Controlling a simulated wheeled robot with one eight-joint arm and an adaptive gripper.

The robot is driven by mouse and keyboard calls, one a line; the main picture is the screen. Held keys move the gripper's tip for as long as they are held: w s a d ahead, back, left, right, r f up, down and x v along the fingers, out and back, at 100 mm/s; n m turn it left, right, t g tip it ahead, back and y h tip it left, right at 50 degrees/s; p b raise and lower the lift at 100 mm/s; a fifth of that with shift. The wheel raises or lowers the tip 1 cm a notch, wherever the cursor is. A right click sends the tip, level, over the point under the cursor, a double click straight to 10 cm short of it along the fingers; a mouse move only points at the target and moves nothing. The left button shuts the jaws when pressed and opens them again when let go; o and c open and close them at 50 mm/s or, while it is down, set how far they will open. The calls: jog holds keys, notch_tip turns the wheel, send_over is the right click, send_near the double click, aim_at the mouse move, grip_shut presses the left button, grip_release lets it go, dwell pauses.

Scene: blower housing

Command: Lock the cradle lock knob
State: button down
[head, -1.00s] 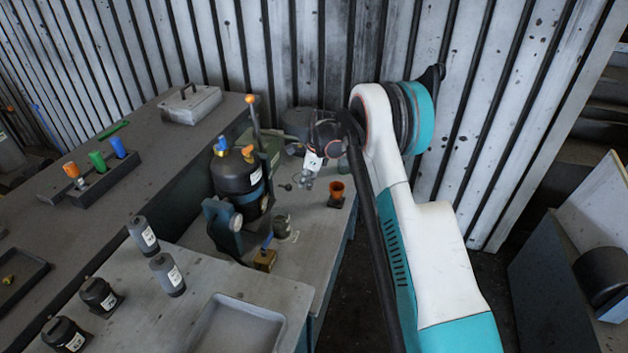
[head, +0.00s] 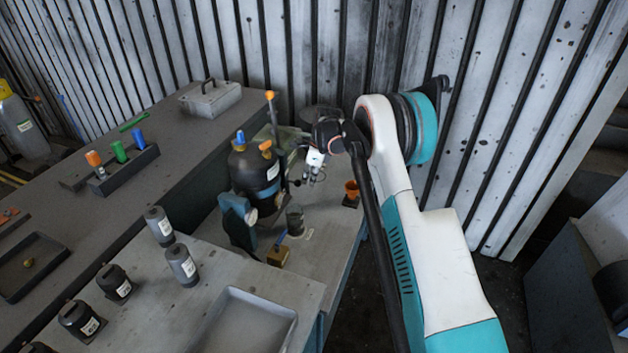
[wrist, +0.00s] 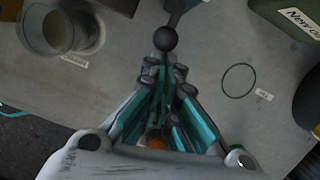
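The cradle lock knob appears to be the black ball on a thin rod (head: 297,183) beside the dark blower housing (head: 252,172) in its teal cradle (head: 236,216). In the wrist view the black ball (wrist: 165,39) lies just beyond my fingertips, its rod running up out of the picture. My gripper (head: 314,176) hangs over the bench to the right of the housing. In the wrist view its teal fingers (wrist: 166,66) converge with their tips close together, and nothing shows between the tips. Whether they touch the ball cannot be told.
An orange cup (head: 351,188) stands right of my gripper. A grey jar (head: 295,219) and a brass block with a blue handle (head: 278,255) are in front of the housing. A green box (wrist: 285,18) is at the wrist view's upper right. Bench around the marked circle (wrist: 238,80) is clear.

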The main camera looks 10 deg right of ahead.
jog(key=shift+d, duration=0.1)
jog(key=s+d+r+p, duration=0.2)
jog(key=d+r, duration=0.3)
jog(key=r, duration=0.5)
jog(key=shift+s+d+r+p, duration=0.2)
jog(key=shift+s+d+p, duration=0.1)
jog(key=shift+p, duration=0.25)
jog(key=shift+a, duration=0.1)
